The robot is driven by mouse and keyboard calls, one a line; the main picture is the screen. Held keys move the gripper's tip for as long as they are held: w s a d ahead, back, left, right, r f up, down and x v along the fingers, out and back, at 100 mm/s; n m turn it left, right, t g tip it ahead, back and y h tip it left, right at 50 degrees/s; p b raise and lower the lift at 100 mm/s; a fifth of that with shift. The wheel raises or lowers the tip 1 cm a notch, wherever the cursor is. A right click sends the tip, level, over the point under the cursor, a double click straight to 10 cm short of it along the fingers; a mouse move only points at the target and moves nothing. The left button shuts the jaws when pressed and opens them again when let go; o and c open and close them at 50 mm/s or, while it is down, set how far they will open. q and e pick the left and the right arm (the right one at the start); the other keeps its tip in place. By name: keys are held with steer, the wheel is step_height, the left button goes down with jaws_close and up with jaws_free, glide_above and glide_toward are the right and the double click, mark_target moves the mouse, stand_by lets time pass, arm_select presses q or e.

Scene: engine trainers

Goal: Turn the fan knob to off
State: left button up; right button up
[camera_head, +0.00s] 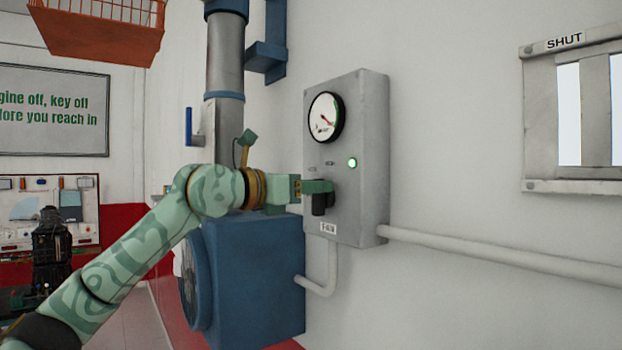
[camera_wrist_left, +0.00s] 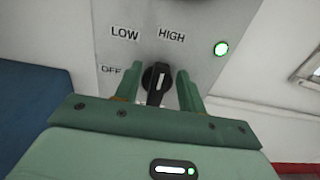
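The fan knob (camera_wrist_left: 157,80) is black with a white pointer line. In the left wrist view the line points up and slightly right, towards the HIGH label (camera_wrist_left: 171,34). The LOW label (camera_wrist_left: 125,32) and the partly covered OFF label (camera_wrist_left: 110,69) are to the left. My left gripper (camera_wrist_left: 158,72) is open, one finger on each side of the knob, with small gaps showing. In the head view my left gripper (camera_head: 318,187) is at the grey control box (camera_head: 362,150), partly hiding the knob (camera_head: 319,205). My right gripper is out of view.
A round gauge (camera_head: 326,117) and a lit green lamp (camera_head: 352,163) are on the box. A blue fan housing (camera_head: 255,280) stands below left. A pipe (camera_head: 500,258) runs right along the wall. A shutter window (camera_head: 585,110) is at far right.

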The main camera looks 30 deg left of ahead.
arm_select(q)
steer(key=shift+w, duration=0.1)
jaws_close()
steer(key=shift+f+n+b, duration=0.2)
steer(key=shift+n+b, duration=0.1)
steer(key=shift+w+a+f+n+b, duration=0.25)
steer(key=shift+n+b, duration=0.7)
steer(key=shift+n, duration=1.9)
steer(key=shift+a+f+n+b, duration=0.45)
steer(key=shift+n+b, duration=0.45)
steer(key=shift+n, duration=2)
steer(key=shift+w+a+f+n+b, duration=0.2)
steer(key=shift+f+n+b, duration=0.5)
steer(key=shift+n, duration=2.15)
steer(key=shift+s+r+b, duration=0.1)
steer(key=shift+r+b, duration=0.15)
steer(key=shift+b, duration=0.05)
